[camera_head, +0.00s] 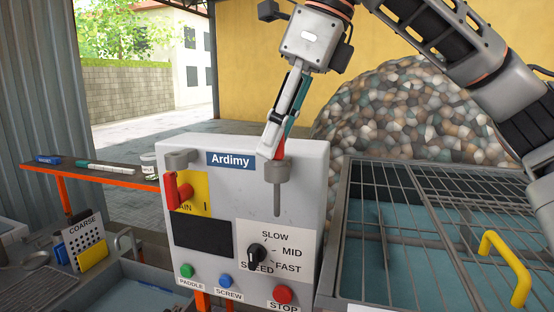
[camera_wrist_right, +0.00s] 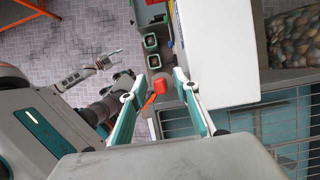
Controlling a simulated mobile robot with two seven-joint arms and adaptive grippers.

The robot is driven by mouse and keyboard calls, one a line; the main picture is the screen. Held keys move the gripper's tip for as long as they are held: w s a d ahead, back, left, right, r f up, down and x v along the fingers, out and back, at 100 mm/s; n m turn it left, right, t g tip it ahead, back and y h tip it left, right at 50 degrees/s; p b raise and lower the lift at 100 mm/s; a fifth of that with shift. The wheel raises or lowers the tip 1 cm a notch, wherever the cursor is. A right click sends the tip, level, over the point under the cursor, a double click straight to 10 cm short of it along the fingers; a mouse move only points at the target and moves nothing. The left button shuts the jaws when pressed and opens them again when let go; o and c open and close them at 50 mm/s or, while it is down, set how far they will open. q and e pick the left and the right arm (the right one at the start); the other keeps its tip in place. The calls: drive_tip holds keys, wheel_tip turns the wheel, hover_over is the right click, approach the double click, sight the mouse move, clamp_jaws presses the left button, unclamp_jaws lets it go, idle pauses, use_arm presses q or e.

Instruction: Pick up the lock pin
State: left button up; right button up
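The lock pin (camera_head: 277,198) is a grey rod with a red top, hanging upright in a grey bracket on the front of the Ardimy control box (camera_head: 312,215). My right gripper (camera_head: 272,150) points down at the pin's top from above. In the right wrist view, the red top (camera_wrist_right: 159,86) shows between the spread fingers of my right gripper (camera_wrist_right: 160,76), with a gap on each side. The fingers partly hide the top in the head view. A small jawed end, apparently my left gripper (camera_wrist_right: 109,60), shows in the wrist view; its opening is unclear. It is outside the head view.
A red switch handle (camera_head: 178,190) sticks out at the box's left. A speed knob (camera_head: 257,256) and several push buttons are below. A barred grate with a yellow handle (camera_head: 507,264) is at the right. A narrow shelf (camera_head: 110,175) is at the left.

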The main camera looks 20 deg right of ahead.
clamp_jaws()
drive_tip(key=shift+r, duration=0.1)
